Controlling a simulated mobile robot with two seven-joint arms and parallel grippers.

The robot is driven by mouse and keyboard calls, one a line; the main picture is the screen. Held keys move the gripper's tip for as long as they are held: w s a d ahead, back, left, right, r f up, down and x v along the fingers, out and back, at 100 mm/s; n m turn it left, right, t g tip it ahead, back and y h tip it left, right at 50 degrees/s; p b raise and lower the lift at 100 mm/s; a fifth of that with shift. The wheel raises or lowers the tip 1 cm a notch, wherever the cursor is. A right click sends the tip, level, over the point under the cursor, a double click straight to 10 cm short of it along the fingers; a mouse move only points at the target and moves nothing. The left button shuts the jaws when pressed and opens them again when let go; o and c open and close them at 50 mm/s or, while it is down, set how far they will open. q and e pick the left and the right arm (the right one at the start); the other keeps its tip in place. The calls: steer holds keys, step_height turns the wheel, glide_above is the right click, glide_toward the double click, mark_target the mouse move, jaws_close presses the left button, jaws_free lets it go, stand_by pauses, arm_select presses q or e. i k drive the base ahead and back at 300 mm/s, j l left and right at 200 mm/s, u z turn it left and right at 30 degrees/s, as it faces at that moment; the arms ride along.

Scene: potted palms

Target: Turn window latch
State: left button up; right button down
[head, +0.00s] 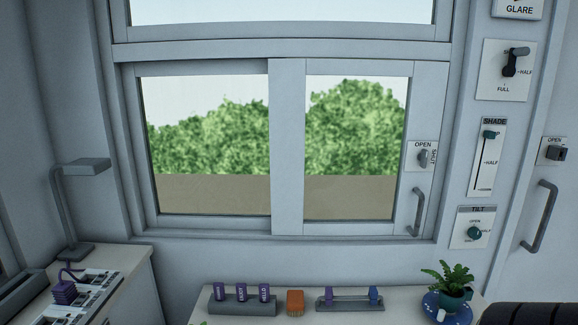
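The window latch is a small grey knob (424,158) on a white plate on the right frame of the window. The plate reads OPEN above the knob and SHUT, written sideways, to its right. The knob looks roughly upright, but it is too small to tell which label it points to. The right window pane (350,150) sits beside the latch, and a grey pull handle (418,212) is below it.
Right of the latch are a GLARE-side switch (510,64), a SHADE slider (488,155), a TILT knob (474,233) and another OPEN latch (560,152). Below, a white counter (350,316) bears purple labelled pieces, an orange block (295,301) and a potted plant (449,281). A lamp (85,166) stands left.

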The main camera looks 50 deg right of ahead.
mark_target(423, 157)
steer(key=z, duration=2.05)
